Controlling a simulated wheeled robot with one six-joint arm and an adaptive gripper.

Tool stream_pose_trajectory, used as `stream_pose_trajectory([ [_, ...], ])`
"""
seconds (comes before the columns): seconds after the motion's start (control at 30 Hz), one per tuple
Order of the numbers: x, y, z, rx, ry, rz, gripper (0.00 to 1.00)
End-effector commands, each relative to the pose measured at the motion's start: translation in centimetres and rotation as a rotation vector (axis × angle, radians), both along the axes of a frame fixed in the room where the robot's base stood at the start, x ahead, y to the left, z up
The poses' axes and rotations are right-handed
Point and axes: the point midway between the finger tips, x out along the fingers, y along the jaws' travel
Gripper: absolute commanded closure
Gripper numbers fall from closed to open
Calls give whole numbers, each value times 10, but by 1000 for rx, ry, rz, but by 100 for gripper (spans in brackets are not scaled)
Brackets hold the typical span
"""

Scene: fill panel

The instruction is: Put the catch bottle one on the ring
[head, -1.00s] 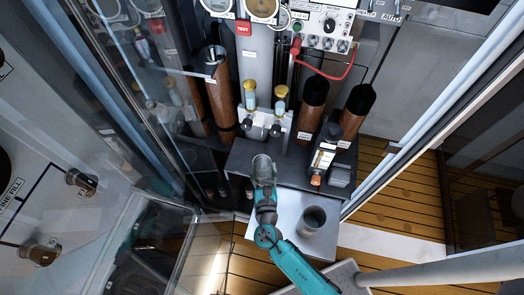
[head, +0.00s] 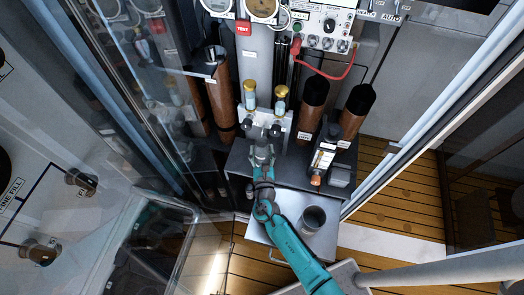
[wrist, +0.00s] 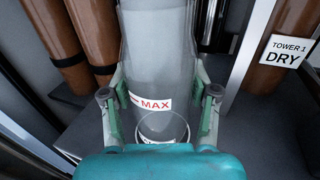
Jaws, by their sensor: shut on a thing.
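My gripper (wrist: 160,88) has its green fingers on either side of a clear, greyish bottle (wrist: 156,50) with a red MAX label, and is shut on it. The bottle looks like the catch bottle; no number on it is readable. In the head view my gripper (head: 262,165) is low in front of the panel, with the bottle just below two dark knobs (head: 275,131). My gripper partly hides the bottle there. A round rim (wrist: 163,125) shows low between the fingers. I cannot tell which part is the ring, or whether the bottle touches it.
Gold-capped glass parts (head: 250,90) stand above the knobs. Brown towers (head: 218,95) flank the panel, one labelled TOWER 1 DRY in the wrist view. A grey open cup (head: 313,219) stands on the pale tray (head: 292,243).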

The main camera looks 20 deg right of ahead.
Motion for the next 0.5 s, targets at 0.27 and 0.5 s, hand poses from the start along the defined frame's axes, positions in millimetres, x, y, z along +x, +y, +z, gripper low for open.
stream_pose_trajectory([
  [0.27, 0, 0, -2, 1, 0, 0, 15],
  [0.5, 0, 0, -2, 1, 0, 0, 15],
])
